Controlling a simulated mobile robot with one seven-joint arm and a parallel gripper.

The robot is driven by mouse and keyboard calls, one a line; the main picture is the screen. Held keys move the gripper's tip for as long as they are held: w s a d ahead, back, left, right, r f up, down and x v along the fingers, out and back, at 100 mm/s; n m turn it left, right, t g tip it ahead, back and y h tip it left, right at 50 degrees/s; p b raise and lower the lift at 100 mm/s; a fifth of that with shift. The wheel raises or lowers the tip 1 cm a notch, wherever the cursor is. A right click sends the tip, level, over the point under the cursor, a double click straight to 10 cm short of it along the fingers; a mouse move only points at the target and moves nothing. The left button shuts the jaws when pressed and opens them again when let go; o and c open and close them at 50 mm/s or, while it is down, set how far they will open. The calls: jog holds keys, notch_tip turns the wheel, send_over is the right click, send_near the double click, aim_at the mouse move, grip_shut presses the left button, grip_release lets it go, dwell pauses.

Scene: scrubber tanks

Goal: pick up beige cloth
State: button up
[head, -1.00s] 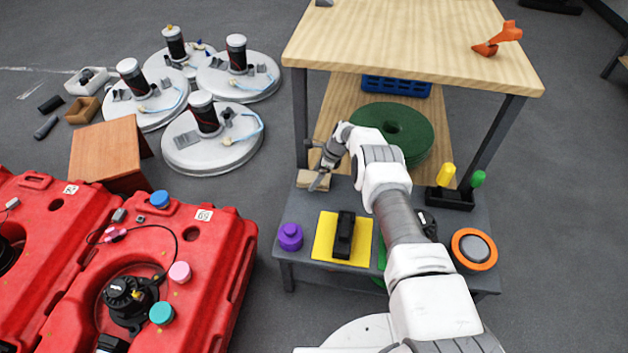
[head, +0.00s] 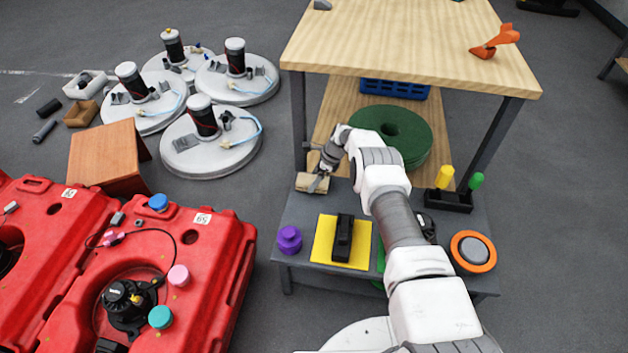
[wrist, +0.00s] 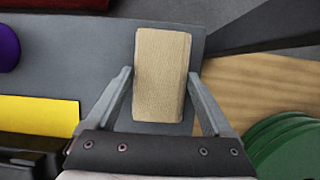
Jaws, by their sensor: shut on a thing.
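The beige cloth (head: 310,183) is a small folded block at the back left of the grey lower table (head: 300,215). It also shows in the wrist view (wrist: 162,95), long side running away from me, between the two fingers. My gripper (head: 318,182) is shut on it, one finger along each long side; it also shows in the wrist view (wrist: 160,76). Part of the cloth is hidden behind the gripper in the head view. I cannot tell whether it is clear of the table surface.
A purple knob (head: 289,239) and a yellow mat (head: 325,240) with a black object lie in front of the cloth. Green discs (head: 400,125) are stacked to the right on the wooden shelf. A table leg (head: 299,120) rises close behind. Red tanks (head: 215,270) stand to the left.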

notch_tip(320, 180, up, 6)
jog(key=p, duration=0.2)
jog(key=shift+f+p, duration=0.25)
jog(key=shift+p, duration=0.1)
jog(key=s+d+r+p, duration=0.1)
jog(key=d+r+p, duration=0.2)
jog(key=d+r, duration=0.3)
jog(key=d, duration=0.5)
jog(key=shift+s+d+p, duration=0.25)
jog(key=shift+s+p, duration=0.05)
jog(key=shift+s, duration=0.05)
